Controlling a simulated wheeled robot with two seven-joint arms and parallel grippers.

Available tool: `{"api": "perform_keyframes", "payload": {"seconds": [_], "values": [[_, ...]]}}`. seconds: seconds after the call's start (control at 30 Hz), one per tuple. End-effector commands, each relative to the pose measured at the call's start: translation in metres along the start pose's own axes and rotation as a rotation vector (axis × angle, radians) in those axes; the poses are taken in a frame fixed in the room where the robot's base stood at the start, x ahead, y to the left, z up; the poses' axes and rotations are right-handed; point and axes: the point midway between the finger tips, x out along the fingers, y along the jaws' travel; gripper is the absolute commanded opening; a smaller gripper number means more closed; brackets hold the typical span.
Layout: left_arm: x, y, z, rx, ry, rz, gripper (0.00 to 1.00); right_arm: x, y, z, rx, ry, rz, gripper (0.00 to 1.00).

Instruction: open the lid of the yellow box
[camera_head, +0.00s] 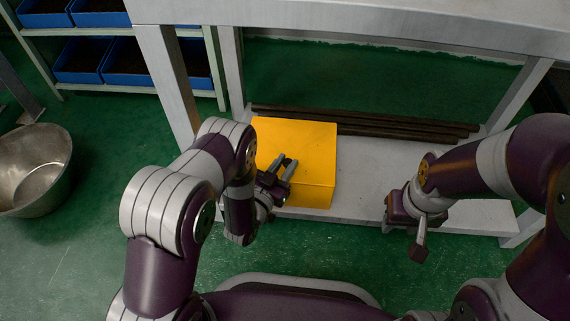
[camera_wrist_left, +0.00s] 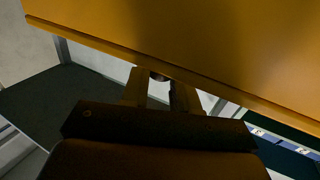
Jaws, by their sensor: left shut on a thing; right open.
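The yellow box (camera_head: 312,140) sits on the lower shelf of the grey bench, with its lid showing no clear gap in the head view. My left gripper (camera_head: 287,168) is over the front left of the box, its fingers shut on a small dark handle (camera_head: 288,160). In the left wrist view the fingers (camera_wrist_left: 161,88) close around this handle (camera_wrist_left: 158,76) at the rim of a large yellow panel (camera_wrist_left: 220,45). The far side of the handle is hidden. My right gripper (camera_head: 418,243) is open and empty, right of the box and apart from it.
Dark pipes (camera_head: 400,124) lie on the shelf behind the box. The bench top (camera_head: 400,22) overhangs the shelf, and a bench leg (camera_head: 170,85) stands left of the box. A metal bowl (camera_head: 32,168) and blue bins (camera_head: 80,60) are at the left.

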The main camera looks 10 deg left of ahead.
Motion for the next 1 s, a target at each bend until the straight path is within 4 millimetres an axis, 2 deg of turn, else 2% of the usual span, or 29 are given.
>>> {"api": "perform_keyframes", "payload": {"seconds": [0.13, 0.23, 0.7, 1.0], "values": [[0.000, 0.000, -0.006, -0.004, -0.011, 0.000, 0.00, -0.008, 0.000, -0.001, 0.000, 0.000, 0.000, 0.43], [0.001, -0.001, -0.016, -0.015, -0.036, 0.000, 0.00, -0.023, 0.000, -0.003, 0.000, 0.000, 0.000, 0.43], [0.023, -0.010, -0.083, -0.135, -0.327, 0.000, 0.00, -0.139, 0.000, -0.017, 0.000, 0.000, 0.000, 0.43], [0.042, -0.018, -0.105, -0.204, -0.491, -0.001, 0.00, -0.179, 0.000, -0.021, 0.000, 0.000, 0.000, 0.43]]}}
